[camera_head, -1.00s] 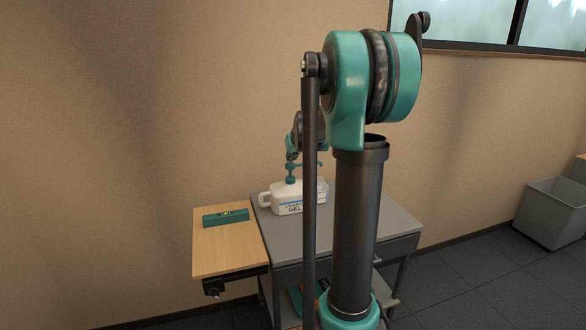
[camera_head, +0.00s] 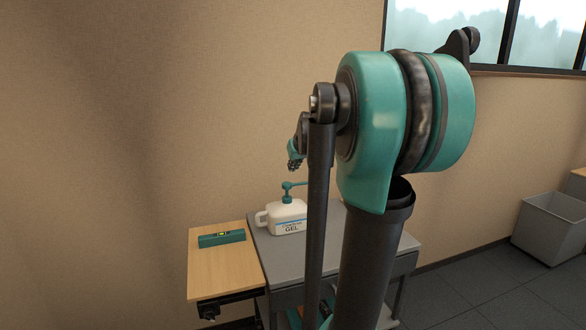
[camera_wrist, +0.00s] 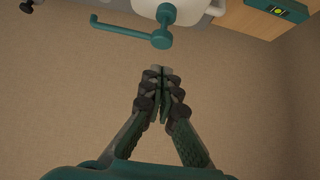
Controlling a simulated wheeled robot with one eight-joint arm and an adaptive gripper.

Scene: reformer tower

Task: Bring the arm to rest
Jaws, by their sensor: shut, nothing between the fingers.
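My gripper (camera_head: 295,163) shows in the head view above the gel bottle, partly hidden behind my own arm link. In the wrist view its fingers (camera_wrist: 160,75) are together with nothing between them. A white gel bottle (camera_head: 287,217) with a teal pump head (camera_head: 287,188) stands upright on a grey cart. The pump also shows in the wrist view (camera_wrist: 161,38), apart from the fingertips. My arm (camera_head: 375,130) is bent and fills the right middle of the head view.
The grey cart top (camera_head: 285,258) has a wooden side leaf (camera_head: 222,272) bearing a teal level-like bar (camera_head: 222,238). A tan wall (camera_head: 120,120) stands behind. A grey bin (camera_head: 548,228) is on the floor at right, below a window. Some floor between cart and bin is clear.

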